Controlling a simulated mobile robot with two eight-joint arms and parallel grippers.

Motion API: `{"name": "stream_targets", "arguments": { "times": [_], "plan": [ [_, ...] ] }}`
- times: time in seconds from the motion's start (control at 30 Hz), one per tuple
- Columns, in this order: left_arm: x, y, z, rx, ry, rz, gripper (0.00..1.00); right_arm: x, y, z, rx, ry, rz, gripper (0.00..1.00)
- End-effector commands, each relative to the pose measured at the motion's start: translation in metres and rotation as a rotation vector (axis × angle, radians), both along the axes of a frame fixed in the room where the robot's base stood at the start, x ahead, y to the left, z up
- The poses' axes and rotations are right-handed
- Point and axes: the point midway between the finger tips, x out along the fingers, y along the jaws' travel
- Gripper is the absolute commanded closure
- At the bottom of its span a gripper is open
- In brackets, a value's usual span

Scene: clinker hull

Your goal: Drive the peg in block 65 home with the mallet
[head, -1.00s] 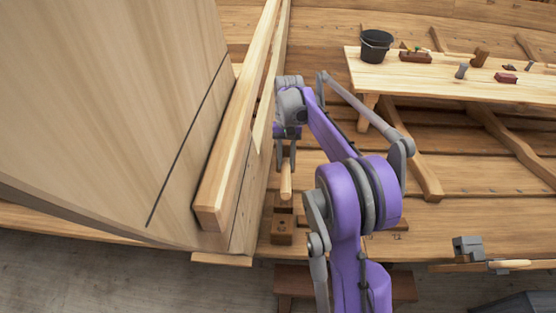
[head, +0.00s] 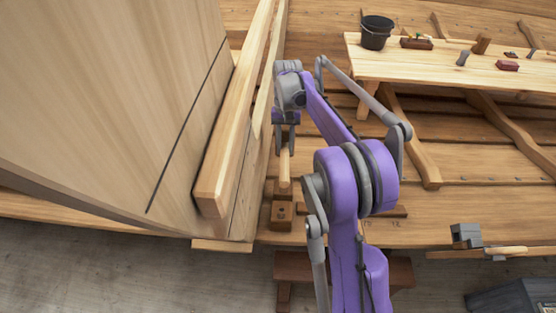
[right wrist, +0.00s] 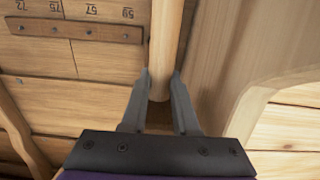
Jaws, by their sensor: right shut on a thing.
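My right gripper (head: 285,143) is shut on a pale round wooden rod (head: 284,172), which looks like the mallet's handle. In the right wrist view the rod (right wrist: 165,45) runs between the two fingertips (right wrist: 161,82). No mallet head can be made out in either view. Just below the rod's end in the head view is a brown wooden block (head: 282,214) with a dark round spot on it. I cannot read its number or make out a peg. My left gripper is not in view.
A thick pale timber (head: 222,165) and the large planked hull side (head: 110,100) stand close on the left. A bench (head: 440,68) with a black bucket (head: 376,32) and tools is at upper right. A grey-headed tool (head: 466,236) lies at lower right.

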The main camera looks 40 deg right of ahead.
Motion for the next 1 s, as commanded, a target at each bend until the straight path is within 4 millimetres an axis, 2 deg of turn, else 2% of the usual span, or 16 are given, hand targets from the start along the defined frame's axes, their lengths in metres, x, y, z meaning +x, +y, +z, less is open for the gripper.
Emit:
{"name": "stream_targets", "arguments": {
  "times": [1.0],
  "plan": [
    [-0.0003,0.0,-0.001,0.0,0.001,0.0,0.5,-0.0061,0.0039,-0.0008,0.001,0.001,0.001,1.0]
  ]
}}
